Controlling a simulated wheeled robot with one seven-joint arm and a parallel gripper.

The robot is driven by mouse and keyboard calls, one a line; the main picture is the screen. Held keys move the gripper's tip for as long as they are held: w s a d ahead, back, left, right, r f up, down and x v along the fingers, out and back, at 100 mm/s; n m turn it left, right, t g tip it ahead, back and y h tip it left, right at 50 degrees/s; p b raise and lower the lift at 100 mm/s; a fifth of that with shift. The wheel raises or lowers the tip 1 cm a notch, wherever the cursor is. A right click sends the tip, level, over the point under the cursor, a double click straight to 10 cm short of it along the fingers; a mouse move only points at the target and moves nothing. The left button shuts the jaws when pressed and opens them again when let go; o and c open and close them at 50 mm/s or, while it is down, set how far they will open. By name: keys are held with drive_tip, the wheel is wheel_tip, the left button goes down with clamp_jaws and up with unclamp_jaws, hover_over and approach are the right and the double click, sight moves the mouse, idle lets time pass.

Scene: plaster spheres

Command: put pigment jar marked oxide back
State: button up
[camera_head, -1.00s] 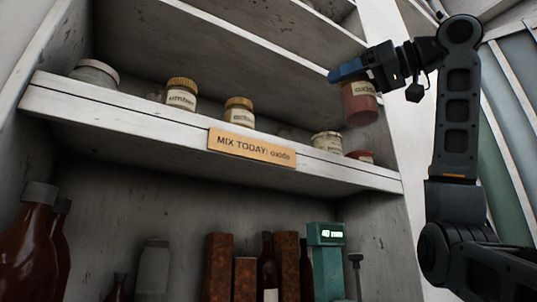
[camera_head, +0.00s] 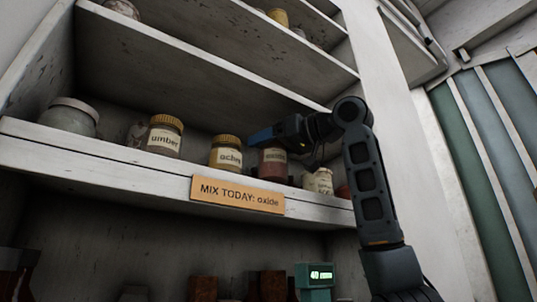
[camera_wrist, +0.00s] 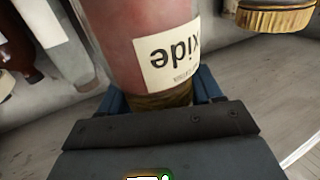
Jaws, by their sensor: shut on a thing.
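The oxide jar (camera_head: 272,165) is at the middle shelf, between the ochre jar (camera_head: 226,153) on its left and a small pale jar (camera_head: 318,181) on its right. My gripper (camera_head: 262,138) is shut on the jar's top from above. In the wrist view the red jar (camera_wrist: 135,35) is held between the blue fingers, its label reading "xide" upside down. I cannot tell whether the jar's base touches the shelf. The umber jar (camera_head: 163,137) stands further left on the same shelf (camera_head: 120,160).
An orange sign (camera_head: 237,194) reading "MIX TODAY: oxide" is on the shelf's front edge. A large grey-lidded jar (camera_head: 69,117) stands at the far left. A reddish thing (camera_head: 343,191) sits right of the pale jar. A teal device (camera_head: 315,275) is below.

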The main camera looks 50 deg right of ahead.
sight(268, 158)
drive_tip(key=shift+s+f+p, duration=0.1)
drive_tip(key=shift+f+p, duration=0.2)
drive_tip(key=shift+f, duration=1.4)
drive_tip(key=shift+f, duration=0.15)
drive_tip(key=o, duration=1.4)
drive_tip(key=shift+o, duration=0.2)
drive_tip(key=s+d+b, duration=0.1)
drive_tip(key=s+b, duration=0.2)
drive_tip(key=s, duration=0.9)
drive_tip(key=shift+d, duration=0.15)
